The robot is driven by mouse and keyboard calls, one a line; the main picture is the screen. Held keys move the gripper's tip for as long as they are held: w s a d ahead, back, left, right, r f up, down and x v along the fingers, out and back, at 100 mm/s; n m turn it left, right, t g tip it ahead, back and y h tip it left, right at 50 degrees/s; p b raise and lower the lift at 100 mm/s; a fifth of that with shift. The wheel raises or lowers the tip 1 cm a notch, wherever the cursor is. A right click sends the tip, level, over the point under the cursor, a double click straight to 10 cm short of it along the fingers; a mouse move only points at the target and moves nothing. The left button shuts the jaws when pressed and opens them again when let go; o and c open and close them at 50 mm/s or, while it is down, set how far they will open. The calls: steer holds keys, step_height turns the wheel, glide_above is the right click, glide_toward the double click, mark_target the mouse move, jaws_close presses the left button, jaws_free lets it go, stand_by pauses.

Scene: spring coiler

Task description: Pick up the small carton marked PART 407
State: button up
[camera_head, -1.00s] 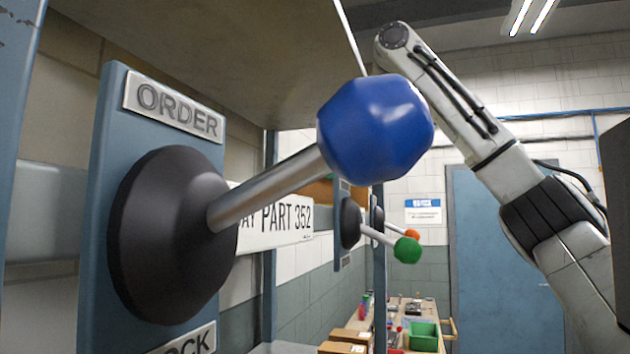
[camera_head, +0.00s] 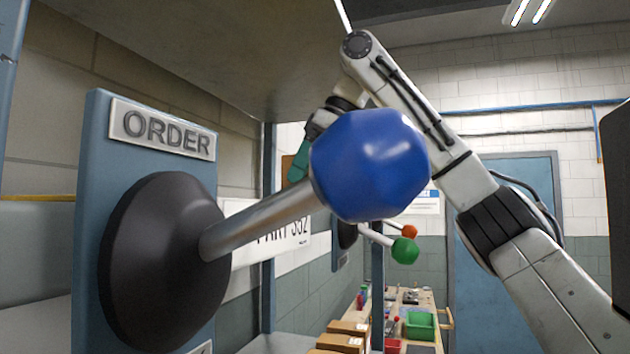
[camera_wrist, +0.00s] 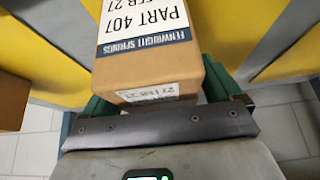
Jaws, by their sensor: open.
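The small brown carton marked PART 407 (camera_wrist: 152,62) fills the upper middle of the wrist view. Its white label also reads FENWRIGHT SPRINGS, and a smaller label is on its near face. My gripper (camera_wrist: 157,93) is open, with one green finger at the carton's left side and one at its right side. I cannot tell whether the fingers touch it. In the head view my gripper (camera_head: 299,163) is mostly hidden behind a blue knob, with one green finger showing.
The blue knob (camera_head: 368,165) on a lever sticks out from the ORDER panel (camera_head: 160,130). Green (camera_head: 405,250) and orange (camera_head: 410,231) knobs are beyond. Brown cartons (camera_head: 340,341) and a green bin (camera_head: 419,324) are below. Another brown box (camera_wrist: 12,100) is left in the wrist view.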

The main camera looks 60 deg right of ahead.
steer(key=shift+f, duration=0.25)
stand_by(0.4)
steer(key=c, duration=1.5)
